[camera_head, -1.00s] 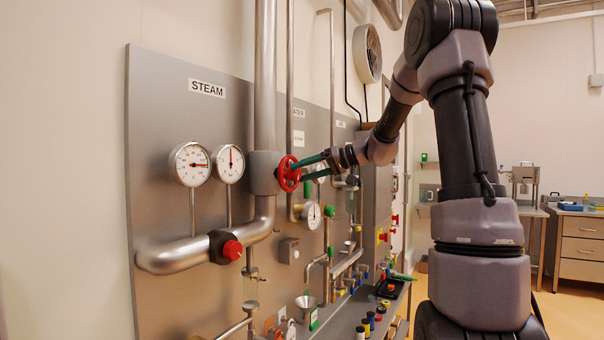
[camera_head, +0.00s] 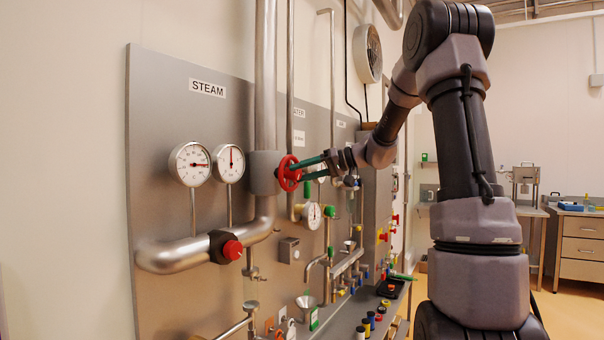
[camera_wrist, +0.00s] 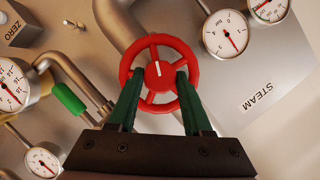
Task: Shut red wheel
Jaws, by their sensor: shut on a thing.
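The red wheel (camera_head: 288,173) is mounted on the grey valve body of the steam pipe, right of two round gauges. In the wrist view the red wheel (camera_wrist: 159,75) has a rim, several spokes and a hub with a white mark. My gripper (camera_head: 311,166) reaches it from the right. Its green fingers (camera_wrist: 157,88) are spread to either side of the hub, with their tips at the wheel's lower half. They are shut on the wheel. The tips partly cover the rim and spokes.
Two gauges (camera_head: 190,164) and a red-capped fitting (camera_head: 232,250) sit on the steam panel (camera_head: 150,120). A green-handled valve (camera_wrist: 68,97) and another gauge (camera_wrist: 42,162) are close to my gripper. A bench with bottles runs along the lower right of the panel.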

